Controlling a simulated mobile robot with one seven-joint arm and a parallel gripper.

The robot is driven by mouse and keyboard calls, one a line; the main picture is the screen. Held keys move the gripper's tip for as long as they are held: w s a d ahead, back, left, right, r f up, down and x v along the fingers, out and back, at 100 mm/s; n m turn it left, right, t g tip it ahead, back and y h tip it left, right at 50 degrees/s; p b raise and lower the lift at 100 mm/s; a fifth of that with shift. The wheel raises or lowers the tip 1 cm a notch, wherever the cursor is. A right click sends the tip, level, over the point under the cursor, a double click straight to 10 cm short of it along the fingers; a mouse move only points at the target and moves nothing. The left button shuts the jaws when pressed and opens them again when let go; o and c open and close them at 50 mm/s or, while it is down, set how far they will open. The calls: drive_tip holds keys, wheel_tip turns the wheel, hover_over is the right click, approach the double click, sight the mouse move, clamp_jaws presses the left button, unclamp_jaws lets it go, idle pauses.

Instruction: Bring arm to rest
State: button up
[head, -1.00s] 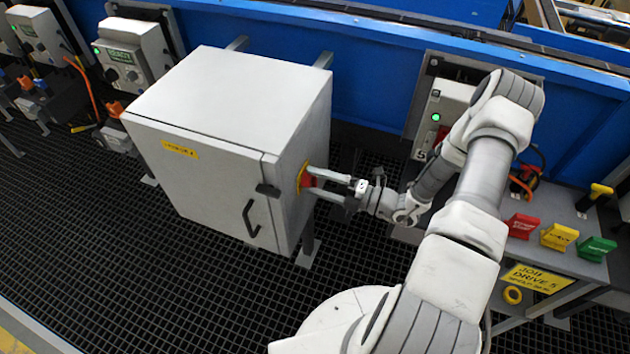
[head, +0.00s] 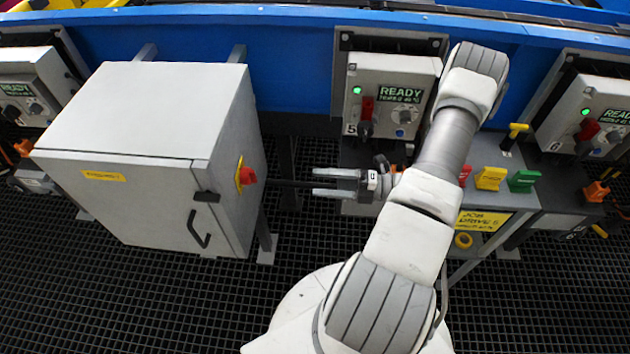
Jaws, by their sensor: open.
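My gripper (head: 316,182) is in the middle of the head view. Its two fingers point left and are apart, with nothing between them. The grey cabinet (head: 120,205) stands to its left with its door shut. On the cabinet's right side is a red rotary switch (head: 248,176) on a yellow plate.
Drive box 5 (head: 388,75) shows READY and a green light behind my arm. Drive box 6 (head: 590,105) is at right. A blue conveyor wall (head: 290,70) runs behind. Grating floor is open in front.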

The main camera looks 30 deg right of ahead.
idle(0.4)
drive_tip(key=s+a+r+m+g+h+p, duration=0.1)
drive_tip(key=s+a+r+m+h, duration=0.2)
drive_tip(key=r+m, duration=0.6)
drive_tip(key=s+a+r+m+g+h+p, duration=0.2)
drive_tip(key=a+r+m+h, duration=0.4)
drive_tip(key=r+m, duration=0.4)
drive_tip(key=s+a+r+m+g+h+p, duration=0.1)
drive_tip(key=s+a+r+m+h, duration=0.4)
drive_tip(key=r, duration=1.2)
drive_tip(key=shift+r+m+g+h, duration=0.3)
drive_tip(key=shift+m+g, duration=0.2)
drive_tip(key=shift+m, duration=1.8)
